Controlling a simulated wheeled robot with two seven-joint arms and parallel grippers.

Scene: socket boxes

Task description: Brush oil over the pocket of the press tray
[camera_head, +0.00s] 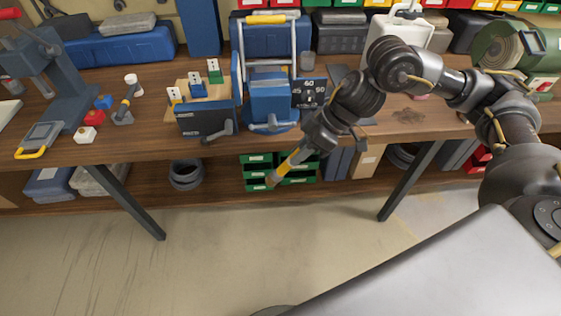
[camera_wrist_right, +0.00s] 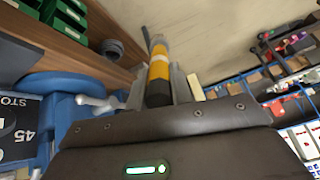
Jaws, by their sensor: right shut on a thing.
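My right gripper (camera_head: 310,148) is shut on a brush (camera_head: 287,166) with a yellow and dark handle, held in front of the bench edge. Its end points down and left, apart from the bench. In the right wrist view the brush (camera_wrist_right: 159,72) stands out between the two fingers (camera_wrist_right: 158,95). The blue press (camera_head: 272,95) with a yellow-topped lever frame stands on the bench, behind and left of the brush. I cannot make out the press tray or its pocket for certain. My left gripper is not in view.
A dark dial plate (camera_head: 309,93) stands right of the press. A dark box (camera_head: 205,120) and wooden block holder (camera_head: 181,89) stand left of it. Green bins (camera_head: 257,172) sit on the lower shelf behind the brush. The floor (camera_head: 250,240) in front is clear.

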